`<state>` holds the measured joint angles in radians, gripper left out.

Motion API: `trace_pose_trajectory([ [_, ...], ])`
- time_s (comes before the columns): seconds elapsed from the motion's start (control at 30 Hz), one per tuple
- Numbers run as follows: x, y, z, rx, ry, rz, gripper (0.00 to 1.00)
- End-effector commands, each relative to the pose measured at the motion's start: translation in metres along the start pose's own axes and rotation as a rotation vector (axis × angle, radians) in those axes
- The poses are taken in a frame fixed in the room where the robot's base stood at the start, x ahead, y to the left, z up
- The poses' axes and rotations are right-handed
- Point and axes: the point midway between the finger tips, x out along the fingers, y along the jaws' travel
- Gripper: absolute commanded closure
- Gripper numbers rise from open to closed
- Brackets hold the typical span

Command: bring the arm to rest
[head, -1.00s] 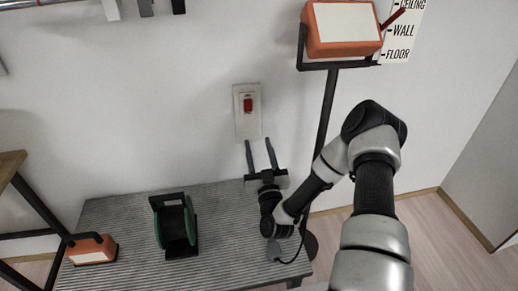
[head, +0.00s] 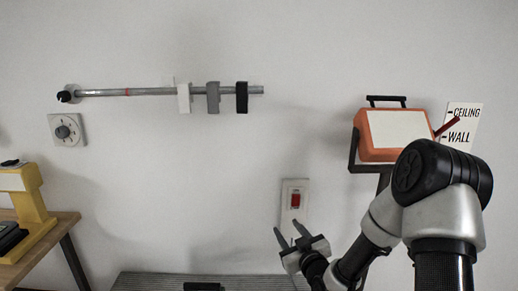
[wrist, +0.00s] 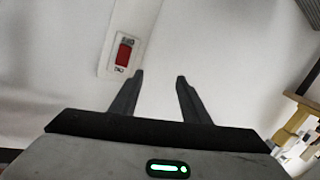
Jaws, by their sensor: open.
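My gripper (head: 289,234) is in the lower middle of the head view, in front of the white wall and just below a wall switch. Its two dark fingers are apart, with nothing between them. The fingers also show in the wrist view (wrist: 160,78), spread and empty. My arm reaches in from the lower right of the head view, bent at the elbow. The wall switch (head: 295,200) is a white plate with a red rocker; it also shows at the upper left of the wrist view (wrist: 124,52).
An orange box (head: 395,133) on a dark stand is behind my arm. A rail (head: 150,91) with hanging clips and a dial (head: 66,131) are on the wall. A ribbed grey bench (head: 150,282) lies below. A yellow device (head: 32,212) stands at far left. Wall between is clear.

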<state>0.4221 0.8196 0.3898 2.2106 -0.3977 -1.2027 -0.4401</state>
Motion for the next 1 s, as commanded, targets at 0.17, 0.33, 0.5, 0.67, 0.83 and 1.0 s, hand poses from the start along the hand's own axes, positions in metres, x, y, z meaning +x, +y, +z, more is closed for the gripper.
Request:
trace_pose_trajectory([
  [0.17, -0.02, 0.013, -0.037, -0.088, -0.233, -0.034, 0.58],
  [0.33, -0.069, 0.03, -0.071, -0.094, -0.446, 0.007, 0.58],
  [0.5, -0.142, 0.04, -0.105, -0.024, -0.628, 0.081, 0.58],
  [0.67, -0.221, 0.032, -0.128, 0.096, -0.766, 0.135, 0.58],
  [0.83, -0.286, 0.014, -0.138, 0.214, -0.86, 0.152, 0.58],
  [1.0, -0.337, -0.006, -0.142, 0.31, -0.928, 0.143, 0.58],
])
